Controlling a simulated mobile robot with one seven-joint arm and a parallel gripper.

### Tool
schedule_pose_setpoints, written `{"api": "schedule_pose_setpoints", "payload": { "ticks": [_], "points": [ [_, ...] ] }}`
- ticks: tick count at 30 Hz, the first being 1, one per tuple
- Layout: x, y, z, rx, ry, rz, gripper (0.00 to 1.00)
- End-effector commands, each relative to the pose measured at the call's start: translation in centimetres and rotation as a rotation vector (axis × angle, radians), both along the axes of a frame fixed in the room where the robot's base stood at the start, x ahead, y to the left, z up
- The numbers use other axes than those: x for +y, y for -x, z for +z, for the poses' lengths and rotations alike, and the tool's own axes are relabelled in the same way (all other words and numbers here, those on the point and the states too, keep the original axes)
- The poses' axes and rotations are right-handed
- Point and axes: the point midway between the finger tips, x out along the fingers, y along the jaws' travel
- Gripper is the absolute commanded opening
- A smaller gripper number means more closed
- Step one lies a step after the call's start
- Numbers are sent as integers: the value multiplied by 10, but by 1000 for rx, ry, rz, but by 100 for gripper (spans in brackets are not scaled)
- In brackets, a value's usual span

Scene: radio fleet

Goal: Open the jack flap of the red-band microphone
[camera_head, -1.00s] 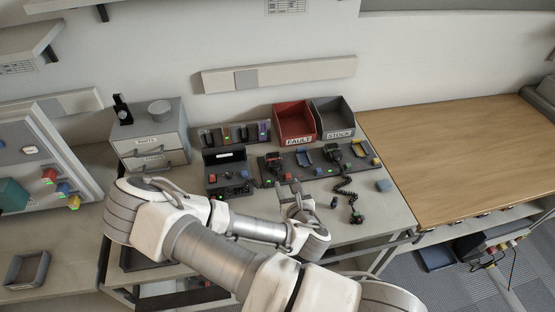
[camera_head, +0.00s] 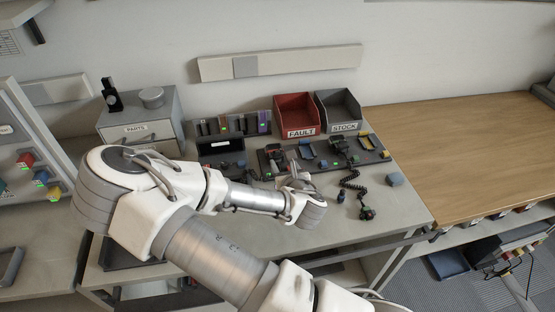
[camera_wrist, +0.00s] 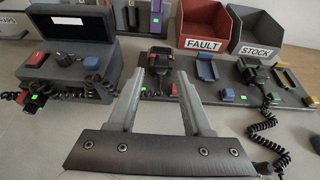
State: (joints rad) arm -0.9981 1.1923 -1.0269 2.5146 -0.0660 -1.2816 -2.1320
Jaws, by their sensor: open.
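A dark hand microphone (camera_wrist: 158,55) sits in the rack just ahead of my gripper in the wrist view, with a red part below it; it looks like the red-band one, but the band is too small to be sure. It also shows in the head view (camera_head: 273,152). Its jack flap cannot be made out. My gripper (camera_wrist: 171,76) is open and empty, its two fingers pointing toward this microphone from the near side. In the head view my gripper (camera_head: 291,172) is over the bench, partly hidden by my wrist. I cannot tell whether the fingers touch anything.
A second microphone (camera_wrist: 248,70) with a coiled cord stands right in the same rack (camera_wrist: 215,98). A grey radio unit (camera_wrist: 72,60) with a cord and red plug is at left. The red FAULT bin (camera_wrist: 205,25) and grey STOCK bin (camera_wrist: 258,35) stand behind.

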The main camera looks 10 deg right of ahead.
Motion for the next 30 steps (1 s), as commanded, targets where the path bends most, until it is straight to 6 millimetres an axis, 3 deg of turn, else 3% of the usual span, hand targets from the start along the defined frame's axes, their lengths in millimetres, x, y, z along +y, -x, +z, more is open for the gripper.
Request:
{"api": "schedule_pose_setpoints", "payload": {
  "ticks": [18,30],
  "points": [
    [-4,-13,-13,-1,0,-8,50],
    [-4,-80,-36,2,3,-6,50]
  ]
}}
